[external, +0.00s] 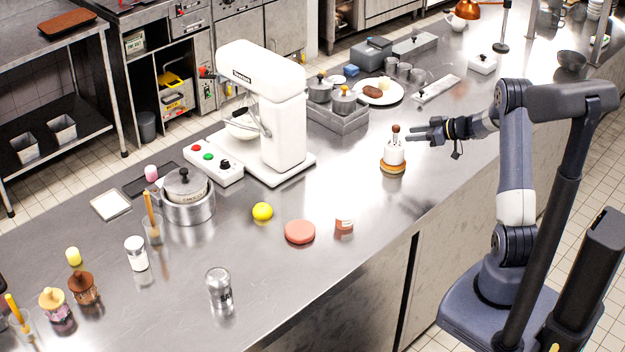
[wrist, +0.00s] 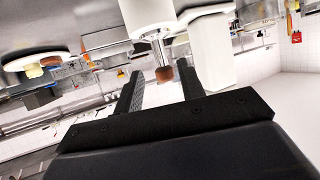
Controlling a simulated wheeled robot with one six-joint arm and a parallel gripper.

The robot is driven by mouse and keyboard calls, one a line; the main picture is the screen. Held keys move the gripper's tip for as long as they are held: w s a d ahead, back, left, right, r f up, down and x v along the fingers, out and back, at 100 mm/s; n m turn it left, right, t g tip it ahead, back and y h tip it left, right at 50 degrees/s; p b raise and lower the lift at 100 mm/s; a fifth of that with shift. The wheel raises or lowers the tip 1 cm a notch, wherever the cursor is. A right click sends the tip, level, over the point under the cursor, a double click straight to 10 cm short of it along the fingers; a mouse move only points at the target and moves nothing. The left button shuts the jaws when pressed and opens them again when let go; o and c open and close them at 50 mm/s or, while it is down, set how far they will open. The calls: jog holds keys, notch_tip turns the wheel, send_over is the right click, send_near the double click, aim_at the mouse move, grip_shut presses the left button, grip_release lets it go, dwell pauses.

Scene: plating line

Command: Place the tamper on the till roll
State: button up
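The tamper (external: 396,129), with a brown knob and a metal stem, stands upright on top of the white till roll (external: 394,153). In the wrist view, which is upside down, the tamper's knob (wrist: 165,73) shows between the finger lines, and the till roll (wrist: 148,13) is at the top edge. The roll rests on a round orange-brown piece (external: 392,167) on the counter. My gripper (external: 411,137) is open and empty, just right of the tamper and roll, and looks apart from them. The tamper's lower end is hard to make out.
The white stand mixer (external: 275,115) is left of the roll. Behind are a grey tray with pots (external: 338,121) and a white plate (external: 395,95). A red-topped tub (external: 344,225), pink disc (external: 300,232) and lemon (external: 262,211) lie in front. The counter right of the roll is clear.

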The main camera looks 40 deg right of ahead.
jog(key=shift+v, duration=1.6)
